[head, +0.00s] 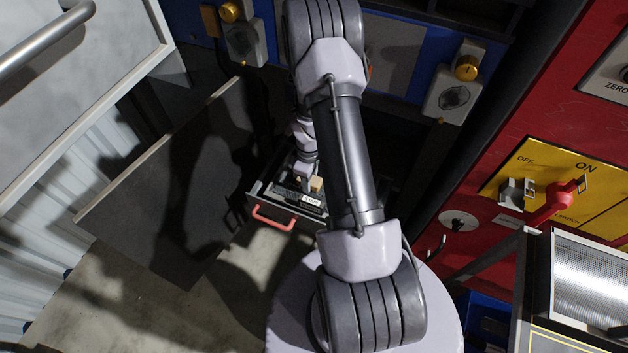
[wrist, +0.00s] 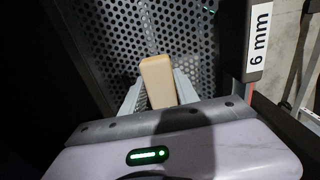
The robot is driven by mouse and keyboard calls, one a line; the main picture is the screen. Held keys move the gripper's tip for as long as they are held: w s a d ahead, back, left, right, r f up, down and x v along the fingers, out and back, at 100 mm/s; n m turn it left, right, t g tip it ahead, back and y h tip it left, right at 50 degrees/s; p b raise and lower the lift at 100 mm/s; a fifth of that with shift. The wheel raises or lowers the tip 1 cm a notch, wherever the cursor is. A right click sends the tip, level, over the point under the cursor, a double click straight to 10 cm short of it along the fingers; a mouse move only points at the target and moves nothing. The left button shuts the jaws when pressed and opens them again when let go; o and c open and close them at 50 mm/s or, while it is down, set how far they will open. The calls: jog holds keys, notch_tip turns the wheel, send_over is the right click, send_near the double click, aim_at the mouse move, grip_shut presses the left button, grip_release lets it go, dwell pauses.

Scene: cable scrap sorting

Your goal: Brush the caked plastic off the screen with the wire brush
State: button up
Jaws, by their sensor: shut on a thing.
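My gripper (wrist: 160,87) is shut on the wire brush (wrist: 157,72), whose tan wooden body stands between the two grey fingers. Its bristles are hidden. Beyond it in the wrist view is the dark perforated screen (wrist: 110,40), with a frame side labelled "6 mm" (wrist: 259,24). A few small teal flecks show near the screen's upper right; I cannot tell whether they are caked plastic. In the head view my gripper (head: 309,184) is small and low over the pulled-out screen tray with a red handle (head: 272,218). Whether the bristles touch the mesh is hidden.
A large dark panel door (head: 160,190) stands open to the left of the tray. A red cabinet with a yellow switch plate (head: 510,170) is at the right. A metal box with a ribbed top (head: 590,285) is at lower right. Bare floor shows at lower left.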

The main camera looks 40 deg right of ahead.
notch_tip(320, 180, up, 9)
jog(key=p, duration=0.6)
jog(key=shift+p, duration=0.4)
jog(key=shift+f, duration=0.1)
